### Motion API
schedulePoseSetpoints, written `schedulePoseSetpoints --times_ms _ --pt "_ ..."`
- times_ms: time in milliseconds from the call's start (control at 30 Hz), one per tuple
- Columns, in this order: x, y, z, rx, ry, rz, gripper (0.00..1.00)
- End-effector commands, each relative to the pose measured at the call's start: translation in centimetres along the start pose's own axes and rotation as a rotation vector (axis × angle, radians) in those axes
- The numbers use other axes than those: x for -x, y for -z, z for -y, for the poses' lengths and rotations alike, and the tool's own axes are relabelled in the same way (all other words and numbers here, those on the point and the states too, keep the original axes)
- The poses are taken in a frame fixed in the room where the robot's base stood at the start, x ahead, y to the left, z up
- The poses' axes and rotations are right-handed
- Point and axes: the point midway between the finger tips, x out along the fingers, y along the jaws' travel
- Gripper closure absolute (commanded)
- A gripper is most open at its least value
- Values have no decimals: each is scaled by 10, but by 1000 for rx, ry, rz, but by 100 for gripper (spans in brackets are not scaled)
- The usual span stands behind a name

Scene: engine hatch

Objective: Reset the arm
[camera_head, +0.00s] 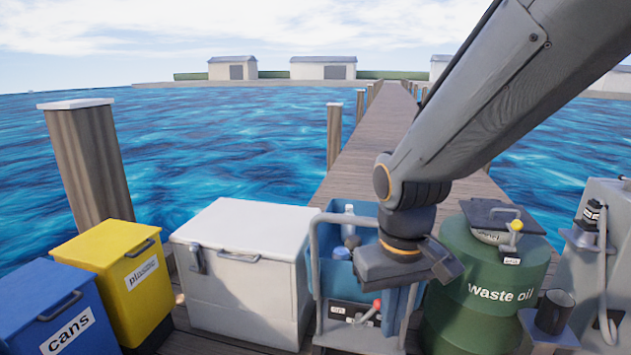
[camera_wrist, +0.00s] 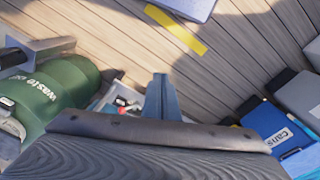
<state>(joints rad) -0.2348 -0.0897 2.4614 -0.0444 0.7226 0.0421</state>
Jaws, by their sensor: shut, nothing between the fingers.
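My arm comes down from the upper right in the head view. Its wrist hangs in front of a blue cart or bin, covering part of it. In the wrist view my gripper (camera_wrist: 160,82) shows as narrow grey-blue fingers close together, shut and empty, pointing over the wooden deck. A dark ridged body fills the bottom of that view and hides what lies below.
A blue cans bin (camera_head: 55,312), yellow plastic bin (camera_head: 128,285) and white chest (camera_head: 240,290) stand left of the blue cart (camera_head: 330,275). A green waste oil drum (camera_head: 490,290) stands at right. The plank deck (camera_wrist: 235,50) is mostly clear, with a yellow strip (camera_wrist: 176,30).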

Motion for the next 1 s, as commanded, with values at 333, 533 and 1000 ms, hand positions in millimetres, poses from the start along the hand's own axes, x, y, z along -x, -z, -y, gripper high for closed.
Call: schedulePoseSetpoints --times_ms 333,533,1000 --pt "16 -55 22 -31 79 33 100" --pt "28 -59 13 -59 77 40 100" --pt "66 -64 -25 -158 47 47 100"
